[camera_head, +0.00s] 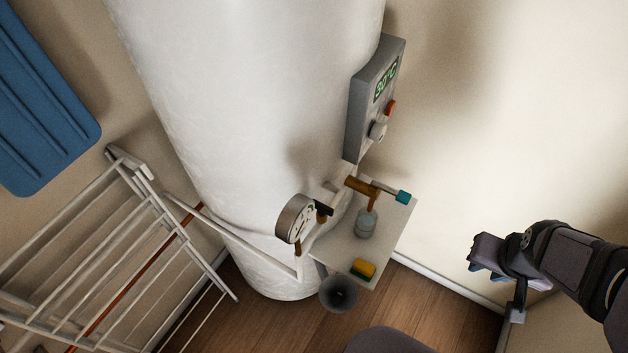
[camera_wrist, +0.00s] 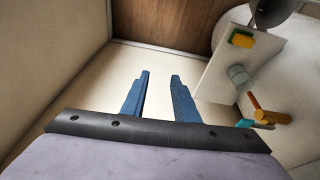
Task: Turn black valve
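The black valve (camera_head: 323,208) is a small black handle on a brass fitting beside the round pressure gauge (camera_head: 294,219), low on the front of the white tank (camera_head: 250,100). I cannot make out the black valve in the wrist view. My gripper (camera_head: 478,258) is to the right of the valve and well apart from it, near the right wall. In the wrist view its two blue fingers (camera_wrist: 160,80) are spread with nothing between them, so it is open and empty.
A brass pipe (camera_head: 360,186) with a teal-ended handle (camera_head: 403,196) is right of the valve. A shelf (camera_head: 340,246) below holds a glass jar (camera_head: 366,224) and a yellow-green sponge (camera_head: 363,269). A control box (camera_head: 368,110) is above. A drying rack (camera_head: 110,250) stands left.

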